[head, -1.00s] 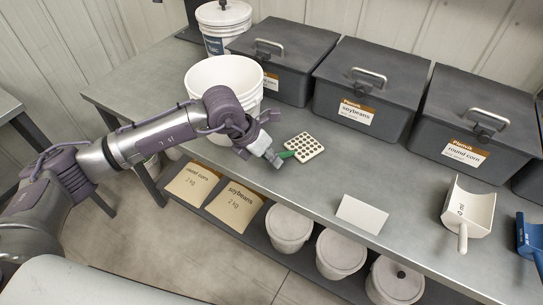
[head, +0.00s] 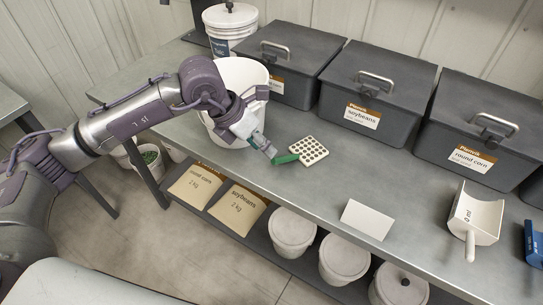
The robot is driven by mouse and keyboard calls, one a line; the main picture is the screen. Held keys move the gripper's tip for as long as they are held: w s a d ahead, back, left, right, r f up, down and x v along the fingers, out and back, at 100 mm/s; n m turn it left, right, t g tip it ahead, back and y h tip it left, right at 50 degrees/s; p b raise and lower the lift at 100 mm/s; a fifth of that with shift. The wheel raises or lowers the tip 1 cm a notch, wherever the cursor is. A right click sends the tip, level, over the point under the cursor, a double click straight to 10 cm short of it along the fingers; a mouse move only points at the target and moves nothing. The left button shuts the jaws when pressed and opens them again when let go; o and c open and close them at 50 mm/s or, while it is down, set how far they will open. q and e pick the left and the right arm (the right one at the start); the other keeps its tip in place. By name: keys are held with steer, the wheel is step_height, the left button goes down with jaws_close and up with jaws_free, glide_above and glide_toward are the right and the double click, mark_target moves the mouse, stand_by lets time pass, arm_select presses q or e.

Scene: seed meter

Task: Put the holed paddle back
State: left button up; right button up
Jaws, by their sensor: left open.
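The holed paddle lies flat on the grey bench in the head view. It has a cream square plate full of holes (head: 309,150) and a green handle (head: 286,159) that points left. My left gripper (head: 268,151) is open at the free end of the green handle. Its fingertips overlap the handle's end in the picture, and I cannot tell whether they touch it. My right gripper is not in view.
A white bucket (head: 224,73) stands behind my left gripper. Grey lidded bins labelled soybeans (head: 374,97) and round corn (head: 480,127) line the back. A blank white card (head: 367,219) and a white scoop (head: 476,213) are to the right. The bench between paddle and card is clear.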

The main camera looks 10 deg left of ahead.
arm_select(q)
steer(key=shift+v, duration=2.15)
steer(key=shift+d, duration=0.1)
